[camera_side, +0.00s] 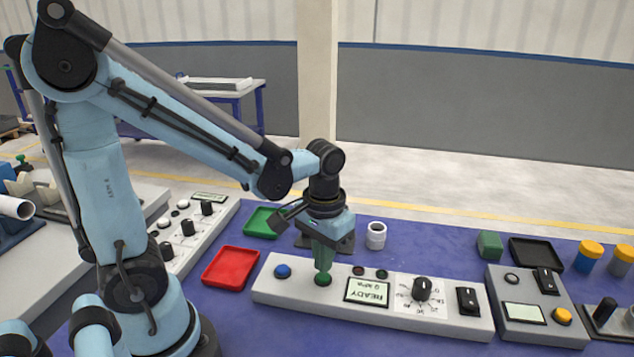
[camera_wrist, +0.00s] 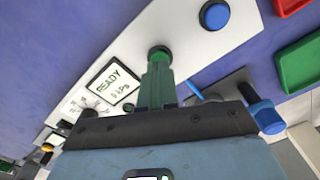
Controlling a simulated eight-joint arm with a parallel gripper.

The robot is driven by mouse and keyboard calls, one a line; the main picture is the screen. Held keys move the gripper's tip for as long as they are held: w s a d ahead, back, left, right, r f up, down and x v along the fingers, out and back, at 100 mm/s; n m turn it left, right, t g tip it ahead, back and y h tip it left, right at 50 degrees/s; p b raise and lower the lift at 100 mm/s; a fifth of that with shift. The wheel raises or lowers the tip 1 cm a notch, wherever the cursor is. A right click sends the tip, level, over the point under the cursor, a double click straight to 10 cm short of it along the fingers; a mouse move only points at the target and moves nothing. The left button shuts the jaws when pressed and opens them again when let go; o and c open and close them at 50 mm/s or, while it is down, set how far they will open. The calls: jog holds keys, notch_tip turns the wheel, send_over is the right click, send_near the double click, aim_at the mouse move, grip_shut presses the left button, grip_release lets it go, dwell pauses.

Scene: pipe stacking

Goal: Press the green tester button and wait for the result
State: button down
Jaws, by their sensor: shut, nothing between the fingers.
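The tester (camera_side: 455,323) is a long white panel on the blue table. Its green button (camera_side: 323,279) sits between a blue button (camera_side: 283,271) and a display (camera_side: 367,291) that reads READY with a 0 kPa line. My gripper (camera_side: 323,268) points down, its green fingers shut and empty, with the tips at the green button. In the wrist view the fingers (camera_wrist: 159,62) end at the green button (camera_wrist: 160,52), covering part of it. I cannot tell whether the tips press it or only rest at it. The wrist view also shows the display (camera_wrist: 114,82) with READY.
A red tray (camera_side: 231,268) and a green tray (camera_side: 262,222) lie left of and behind the tester. A white pipe piece (camera_side: 376,236) stands behind it. The panel also has a black dial (camera_side: 422,289) and a switch (camera_side: 468,301). A grey box (camera_side: 530,330) stands at its right.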

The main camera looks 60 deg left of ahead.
jog(key=shift+f, duration=1)
dwell(0.5)
jog(key=shift+r, duration=3.5)
jog(key=r+m+t, duration=0.1)
jog(key=t, duration=0.1)
jog(key=m+t, duration=0.1)
jog(key=t, duration=0.1)
jog(key=r+m+t, duration=0.1)
jog(key=t, duration=0.2)
jog(key=shift+d+r, duration=0.3)
jog(key=shift+d, duration=0.05)
